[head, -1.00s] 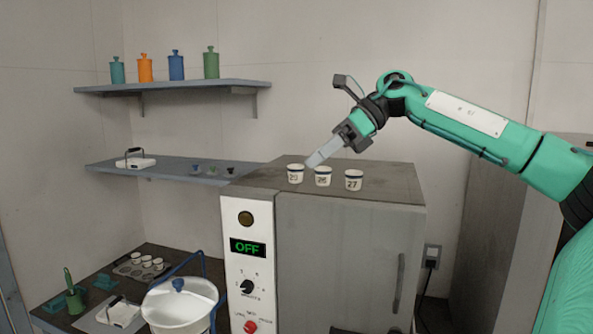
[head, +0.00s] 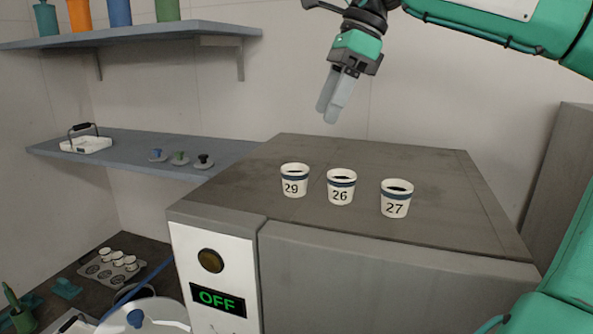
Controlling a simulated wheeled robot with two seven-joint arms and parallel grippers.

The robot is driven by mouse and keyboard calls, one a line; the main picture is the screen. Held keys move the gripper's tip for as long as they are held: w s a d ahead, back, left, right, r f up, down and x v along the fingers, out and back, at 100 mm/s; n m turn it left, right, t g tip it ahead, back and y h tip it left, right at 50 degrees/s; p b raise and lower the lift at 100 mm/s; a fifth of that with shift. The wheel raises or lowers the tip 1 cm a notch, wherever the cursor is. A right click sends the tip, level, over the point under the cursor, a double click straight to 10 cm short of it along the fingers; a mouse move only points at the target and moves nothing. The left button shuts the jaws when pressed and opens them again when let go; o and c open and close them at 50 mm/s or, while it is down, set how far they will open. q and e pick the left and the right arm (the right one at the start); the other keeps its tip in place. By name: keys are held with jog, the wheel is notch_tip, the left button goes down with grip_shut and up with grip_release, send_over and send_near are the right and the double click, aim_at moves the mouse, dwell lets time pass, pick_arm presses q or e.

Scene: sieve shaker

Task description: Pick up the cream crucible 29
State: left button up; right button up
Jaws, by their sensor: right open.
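The cream crucible 29 (head: 294,181) stands upright on top of the grey oven (head: 330,233), leftmost in a row of three. It has a dark blue band and a black number 29. Crucible 26 (head: 340,188) and crucible 27 (head: 396,199) stand to its right, with gaps between them. My right gripper (head: 328,113) is above the back of the oven top, up and to the right of crucible 29. It points down, its fingers are slightly apart, and it is empty. My left gripper is out of view.
The oven's control panel shows OFF (head: 217,298). A shelf (head: 120,150) at left holds a white tray (head: 85,145) and several small knobbed lids. A higher shelf holds coloured bottles. More small crucibles sit in a rack (head: 112,268) at lower left. The oven top behind the crucibles is clear.

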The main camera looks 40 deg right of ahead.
aim_at(287, 190)
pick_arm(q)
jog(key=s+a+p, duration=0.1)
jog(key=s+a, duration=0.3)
pick_arm(e)
jog(key=x, duration=0.6)
jog(key=shift+s+a+f+p, duration=0.1)
jog(key=shift+a+f+p, duration=0.15)
jog(key=shift+a+p, duration=0.15)
jog(key=shift+p+x, duration=0.65)
jog(key=shift+x, duration=0.6)
jog(key=p+x, duration=0.2)
jog(key=x, duration=0.1)
jog(key=shift+a+f, duration=0.1)
jog(key=shift+a, duration=0.1)
jog(key=shift+w+a+f, duration=0.1)
jog(key=shift+w+f, duration=0.2)
jog(key=shift+f, duration=0.2)
jog(key=c, duration=1.1)
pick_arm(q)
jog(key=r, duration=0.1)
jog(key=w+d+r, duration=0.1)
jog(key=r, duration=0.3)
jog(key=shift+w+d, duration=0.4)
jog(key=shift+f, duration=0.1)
pick_arm(e)
jog(key=shift+r, duration=0.1)
